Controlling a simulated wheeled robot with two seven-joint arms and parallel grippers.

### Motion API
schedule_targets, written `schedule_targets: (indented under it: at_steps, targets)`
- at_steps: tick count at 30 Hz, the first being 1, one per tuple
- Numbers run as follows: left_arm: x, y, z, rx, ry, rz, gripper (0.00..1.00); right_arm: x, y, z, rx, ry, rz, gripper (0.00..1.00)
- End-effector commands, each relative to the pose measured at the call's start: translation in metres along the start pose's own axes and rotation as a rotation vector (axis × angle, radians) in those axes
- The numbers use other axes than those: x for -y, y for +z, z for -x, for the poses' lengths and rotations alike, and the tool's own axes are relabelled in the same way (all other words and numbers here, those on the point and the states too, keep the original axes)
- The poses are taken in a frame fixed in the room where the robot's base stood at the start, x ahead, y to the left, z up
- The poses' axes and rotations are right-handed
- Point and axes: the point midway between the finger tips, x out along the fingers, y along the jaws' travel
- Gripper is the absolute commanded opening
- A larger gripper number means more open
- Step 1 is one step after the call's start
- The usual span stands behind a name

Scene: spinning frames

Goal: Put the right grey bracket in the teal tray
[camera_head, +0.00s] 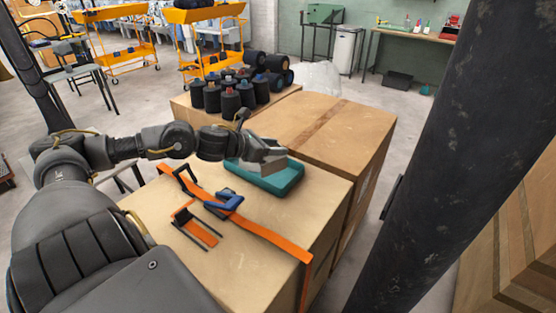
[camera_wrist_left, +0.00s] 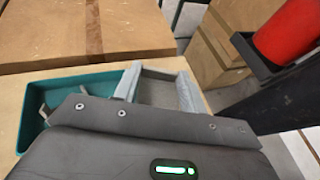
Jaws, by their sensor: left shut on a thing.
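My left gripper (camera_head: 262,155) is shut on a grey bracket (camera_head: 273,163). In the head view the bracket is over the near side of the teal tray (camera_head: 284,182), which lies on the near cardboard box. In the left wrist view the bracket (camera_wrist_left: 158,92) shows as a light grey channel beyond the dark gripper edge, to the right of the tray (camera_wrist_left: 85,77). A small grey piece (camera_wrist_left: 44,110) shows at the tray's left end; what it is I cannot tell. The fingertips are largely hidden. My right gripper is not in view.
An orange strap (camera_head: 267,234) crosses the near box, with a blue clamp-like piece (camera_head: 227,201) and an orange-and-black tool (camera_head: 196,226) beside it. Dark spools (camera_head: 229,102) stand on the box behind. A larger cardboard box (camera_head: 340,125) adjoins at the right.

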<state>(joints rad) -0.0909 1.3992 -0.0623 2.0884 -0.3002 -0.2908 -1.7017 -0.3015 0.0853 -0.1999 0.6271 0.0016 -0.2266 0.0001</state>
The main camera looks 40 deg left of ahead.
Motion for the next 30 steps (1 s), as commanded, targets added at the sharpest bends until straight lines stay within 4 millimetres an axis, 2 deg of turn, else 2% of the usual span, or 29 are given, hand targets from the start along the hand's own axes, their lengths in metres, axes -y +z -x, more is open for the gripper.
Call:
schedule_targets:
  at_steps: [6, 9, 13, 20, 25, 30]
  targets:
    - [-0.032, -0.001, -0.033, 0.006, 0.004, 0.013, 0.18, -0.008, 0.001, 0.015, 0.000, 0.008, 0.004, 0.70]
    - [-0.044, -0.020, -0.052, 0.001, 0.002, 0.014, 0.18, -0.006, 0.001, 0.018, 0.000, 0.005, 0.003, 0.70]
    - [-0.056, -0.035, -0.069, 0.000, 0.001, 0.009, 0.18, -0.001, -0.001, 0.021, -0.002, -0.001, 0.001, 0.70]
    - [-0.064, -0.045, -0.080, -0.001, 0.002, 0.004, 0.18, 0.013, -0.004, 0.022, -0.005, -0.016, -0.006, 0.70]
    - [-0.068, -0.050, -0.086, -0.002, 0.002, 0.009, 0.18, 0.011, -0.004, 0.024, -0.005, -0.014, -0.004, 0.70]
    - [-0.067, -0.071, -0.094, -0.002, 0.002, 0.008, 0.18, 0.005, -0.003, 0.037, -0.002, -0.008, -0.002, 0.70]
